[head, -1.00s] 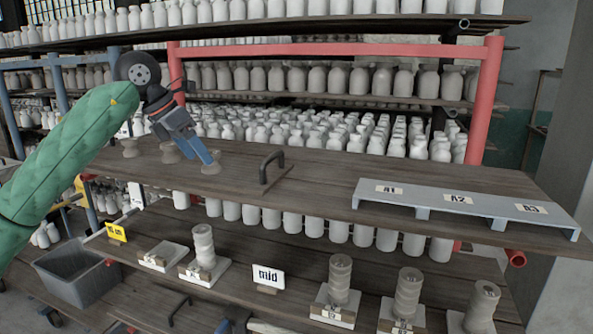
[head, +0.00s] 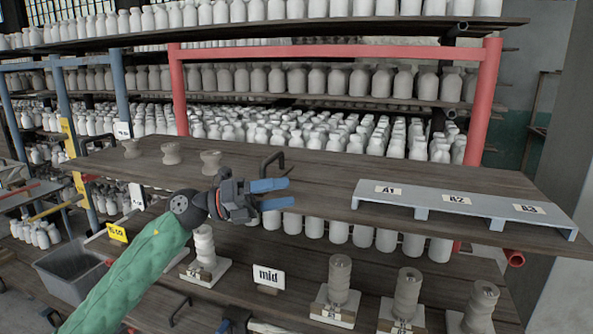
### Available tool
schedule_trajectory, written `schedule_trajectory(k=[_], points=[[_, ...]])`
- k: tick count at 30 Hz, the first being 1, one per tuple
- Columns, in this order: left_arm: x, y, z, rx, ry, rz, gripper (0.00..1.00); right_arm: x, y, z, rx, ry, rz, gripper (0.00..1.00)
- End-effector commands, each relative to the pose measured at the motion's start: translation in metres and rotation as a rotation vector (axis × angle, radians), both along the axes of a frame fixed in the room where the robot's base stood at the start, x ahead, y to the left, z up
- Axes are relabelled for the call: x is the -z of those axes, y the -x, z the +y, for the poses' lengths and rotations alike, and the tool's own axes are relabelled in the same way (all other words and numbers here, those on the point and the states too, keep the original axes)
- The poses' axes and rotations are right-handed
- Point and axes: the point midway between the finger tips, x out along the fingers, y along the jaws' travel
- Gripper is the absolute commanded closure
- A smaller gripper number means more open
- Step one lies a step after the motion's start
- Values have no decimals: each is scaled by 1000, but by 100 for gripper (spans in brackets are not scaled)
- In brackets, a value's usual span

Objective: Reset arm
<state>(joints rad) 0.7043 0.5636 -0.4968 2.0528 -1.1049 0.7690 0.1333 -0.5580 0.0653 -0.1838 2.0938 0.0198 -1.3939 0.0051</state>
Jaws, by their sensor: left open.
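My left arm, in a green sleeve, comes in from the lower left of the head view. Its gripper (head: 272,194) is open and empty, with two blue fingers pointing right, in front of the upper wooden shelf's (head: 330,180) front edge. Part of a dark handle (head: 272,160) on that shelf shows just behind it. At the bottom, a dark piece (head: 236,318) may be part of my right gripper; its jaws cannot be made out. The arm hides part of the lower shelf's left side.
Three small clay pieces (head: 171,153) stand at the upper shelf's left. Below are stacked clay pieces on bases (head: 339,280), a "mid" sign (head: 268,276) and a grey bin (head: 72,278).

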Motion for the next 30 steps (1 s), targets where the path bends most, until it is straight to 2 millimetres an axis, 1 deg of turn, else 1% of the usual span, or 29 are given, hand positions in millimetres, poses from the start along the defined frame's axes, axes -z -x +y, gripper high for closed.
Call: schedule_trajectory(k=[1, 5, 10, 14, 17, 20, 23, 24, 26, 29, 30], points=[[4, 3, -1, -12, 74, 45, 24, 0, 0, 0, 0, 0, 0, 24], [8, 4, 5, -64, 262, 158, 24, 0, 1, 0, 0, 0, 1, 24], [22, 0, 22, -155, 490, 326, 24, 1, 3, 0, 0, 0, 5, 24], [42, -6, 41, -243, 650, 469, 24, 1, 4, 0, -1, 0, 6, 24], [64, -10, 58, -322, 763, 584, 24, 2, 4, 0, -1, 0, 6, 24], [90, -12, 76, -407, 866, 706, 24, 2, 4, 0, -1, 0, 6, 24], [122, -12, 95, -500, 961, 832, 24, 2, 4, 0, -1, 0, 6, 24], [136, -11, 102, -539, 995, 885, 24, 2, 4, 0, -1, 0, 6, 24], [158, -8, 112, -600, 1043, 965, 24, 2, 4, 0, -1, 0, 6, 24], [199, 0, 129, -708, 1113, 1099, 24, 2, 4, 0, -1, 0, 6, 24], [215, 4, 135, -751, 1137, 1152, 24, 2, 4, 0, -1, 0, 6, 24]])
